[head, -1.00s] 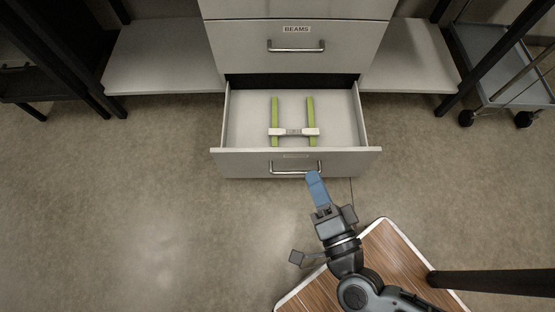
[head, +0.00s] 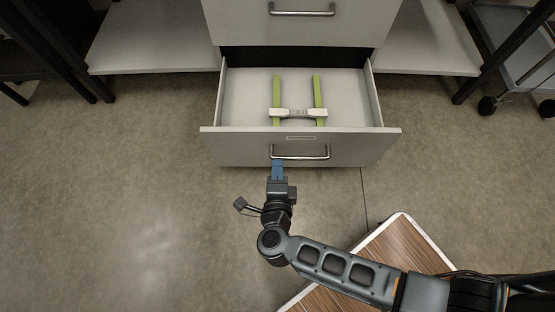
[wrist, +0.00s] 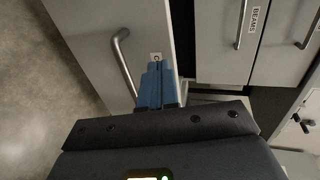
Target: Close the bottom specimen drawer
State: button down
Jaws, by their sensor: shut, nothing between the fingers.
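The bottom specimen drawer (head: 235,144) is pulled out in the head view. A lattice specimen (head: 298,112) with two green bars and a white crosspiece lies inside it. The drawer has a metal bar handle (head: 300,153) on its front. My gripper (head: 278,168) is shut and empty, with its blue fingers at the drawer front by the left end of the handle. In the wrist view the blue fingers (wrist: 157,84) overlap the drawer front (wrist: 88,22), beside the handle (wrist: 122,60). I cannot tell whether they touch it.
A closed drawer (head: 340,28) is above. It shows in the wrist view with a BEAMS label (wrist: 255,19). Grey shelves (head: 150,50) flank the cabinet. A wheeled cart (head: 515,50) stands at right. A wood-topped surface (head: 395,255) is under my arm. The floor at left is clear.

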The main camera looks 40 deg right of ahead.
aim_at(278, 133)
jog(key=x, duration=0.2)
jog(key=b+x, duration=0.1)
jog(key=x, duration=0.2)
jog(key=r+b+x, duration=0.1)
jog(key=x, duration=0.2)
jog(key=shift+w+d+f, duration=0.15)
jog(key=shift+w+d, duration=0.05)
jog(key=shift+w, duration=0.1)
jog(key=shift+w+d, duration=0.25)
jog(key=shift+w, duration=0.1)
jog(key=shift+w+d, duration=0.15)
jog(key=shift+w, duration=0.05)
jog(key=w+d+b, duration=0.2)
jog(key=w+d, duration=0.6)
jog(key=w, duration=0.4)
jog(key=w+d+b, duration=0.2)
jog(key=w+d, duration=0.7)
jog(key=w, duration=0.3)
jog(key=shift+d+b, duration=0.15)
jog(key=shift+b, duration=0.15)
jog(key=shift+s, duration=0.1)
